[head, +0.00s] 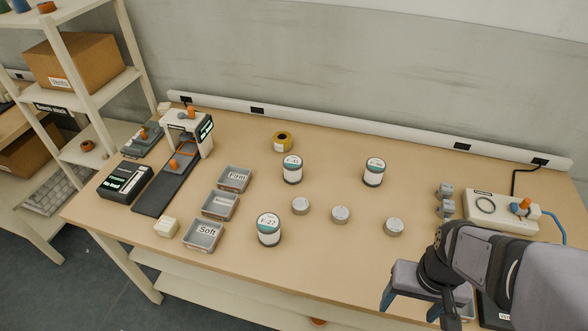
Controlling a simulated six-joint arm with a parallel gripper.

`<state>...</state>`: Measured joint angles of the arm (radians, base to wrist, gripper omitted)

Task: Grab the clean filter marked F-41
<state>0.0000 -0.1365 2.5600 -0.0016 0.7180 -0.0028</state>
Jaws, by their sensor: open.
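Three white canisters with dark bases stand upright on the table. The front one (269,232) has a lid label that seems to read F-27. The back-left canister (292,171) and the back-right canister (374,174) have lid labels too small to read surely, so I cannot tell which is F-41. Whether any is clean or used does not show clearly. My gripper (410,309) is open and empty at the lower right, by the table's front edge, apart from all three canisters.
Labelled grey trays (203,234) stand to the left. A white device (502,211) stands at the right.

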